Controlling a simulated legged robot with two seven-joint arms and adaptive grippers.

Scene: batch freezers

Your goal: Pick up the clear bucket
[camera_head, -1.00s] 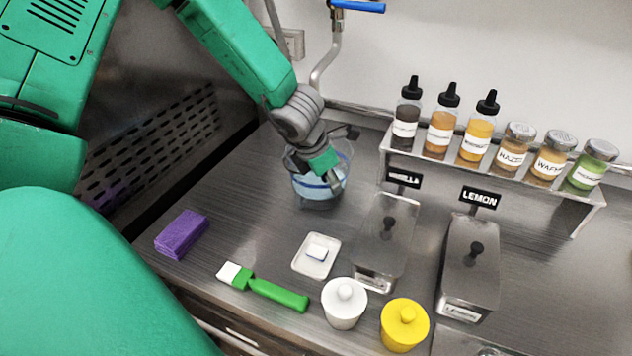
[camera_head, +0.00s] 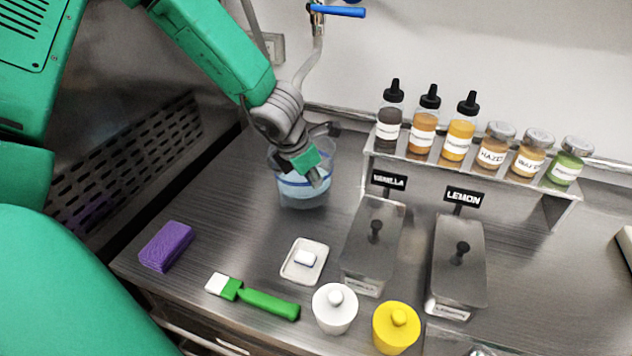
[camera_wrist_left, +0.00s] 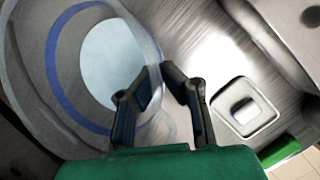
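The clear bucket (camera_head: 301,197), with a blue band and a pale bluish inside, stands upright on the dark counter below the tap. It fills the left of the left wrist view (camera_wrist_left: 62,60). My left gripper (camera_head: 313,177) is at the bucket's near right side, pointing down. In the left wrist view its two fingers (camera_wrist_left: 165,100) are apart, with the bucket's wall running between them; one finger appears inside and the other outside. I cannot tell whether either finger touches the wall. The far side of the bucket is partly hidden by my gripper. My right gripper is not in view.
A white dish (camera_head: 304,261), purple sponge (camera_head: 166,246), green brush (camera_head: 268,304), white pot (camera_head: 335,308) and yellow pot (camera_head: 396,327) lie nearer. Metal containers (camera_head: 371,245) and a bottle shelf (camera_head: 470,172) stand right. The tap (camera_head: 316,35) hangs above the bucket.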

